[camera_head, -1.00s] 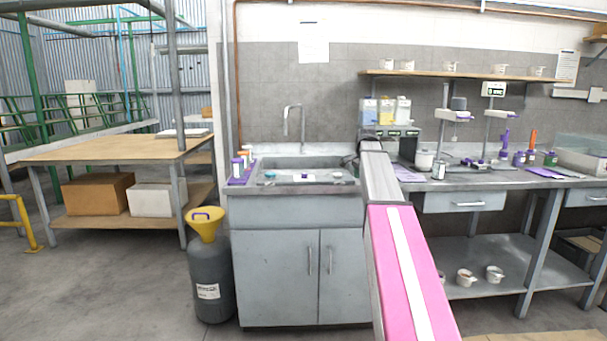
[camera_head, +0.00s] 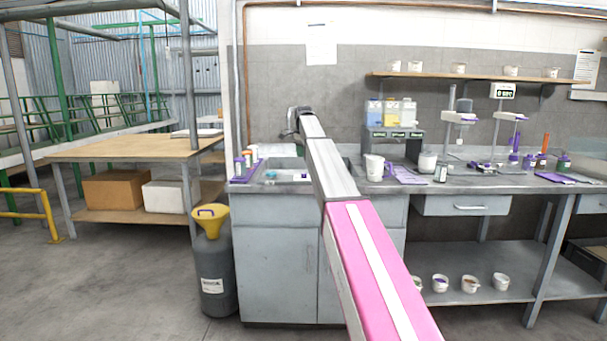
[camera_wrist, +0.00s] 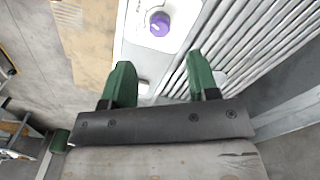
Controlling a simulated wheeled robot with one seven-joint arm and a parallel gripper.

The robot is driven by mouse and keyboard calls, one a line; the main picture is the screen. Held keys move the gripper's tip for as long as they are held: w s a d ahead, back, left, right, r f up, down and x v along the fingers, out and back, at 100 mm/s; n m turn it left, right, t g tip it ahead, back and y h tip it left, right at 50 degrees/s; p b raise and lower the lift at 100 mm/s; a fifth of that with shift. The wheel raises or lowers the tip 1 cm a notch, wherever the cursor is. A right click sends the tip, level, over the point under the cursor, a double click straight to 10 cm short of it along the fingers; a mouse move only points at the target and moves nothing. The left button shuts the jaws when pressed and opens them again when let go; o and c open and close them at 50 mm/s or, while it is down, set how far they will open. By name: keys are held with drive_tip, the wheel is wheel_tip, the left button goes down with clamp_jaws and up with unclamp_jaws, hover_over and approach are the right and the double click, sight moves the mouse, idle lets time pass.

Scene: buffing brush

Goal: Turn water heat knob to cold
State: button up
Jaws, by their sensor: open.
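A purple round knob (camera_wrist: 160,24) with a light mark sits on a white plate (camera_wrist: 172,43) at the top of the wrist view. I cannot tell whether it is the water heat knob. My gripper (camera_wrist: 159,68) is open and empty. Its two green fingers stand apart, with the knob beyond their tips and roughly between them, not touched. In the head view my arm reaches over the sink (camera_head: 283,178) and hides the faucet and part of the basin. The gripper's fingers cannot be made out there.
Ribbed metal (camera_wrist: 235,48) lies right of the plate in the wrist view. Small bottles (camera_head: 240,166) stand at the sink's left edge. A white cup (camera_head: 375,168) is right of my arm. A grey canister with a yellow funnel (camera_head: 210,220) stands on the floor left of the cabinet.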

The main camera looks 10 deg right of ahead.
sight(304, 176)
wheel_tip(304, 176, down, 8)
drive_tip(key=shift+f, duration=0.25)
drive_tip(key=shift+c, duration=0.3)
drive_tip(key=c, duration=0.9)
